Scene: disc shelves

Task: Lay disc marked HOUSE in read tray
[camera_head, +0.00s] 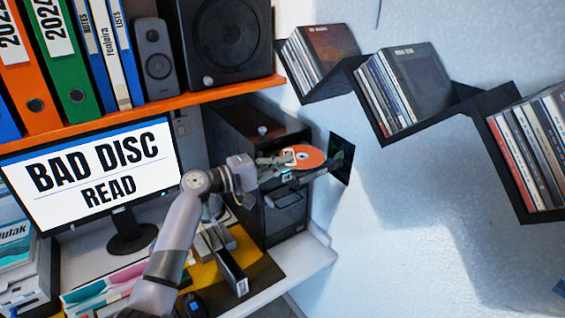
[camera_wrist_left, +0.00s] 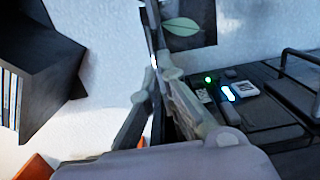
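An orange disc (camera_head: 308,157) with a small pale label is at the fingertips of my left gripper (camera_head: 284,166), beside the black computer tower (camera_head: 275,123). Its marking is too small to read. In the left wrist view, the fingers (camera_wrist_left: 160,105) are close together around a thin dark edge, which looks like the disc seen edge-on. The gripper appears shut on it. The tower also shows in the wrist view, with a green light and a lit button (camera_wrist_left: 229,92). My right gripper is not in view.
The monitor (camera_head: 92,172) reads "BAD DISC READ". Zigzag black wall shelves (camera_head: 377,122) hold several disc cases at right. An orange shelf (camera_head: 170,104) with binders and speakers is above the desk. A dark picture with a leaf (camera_head: 342,158) hangs behind the gripper.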

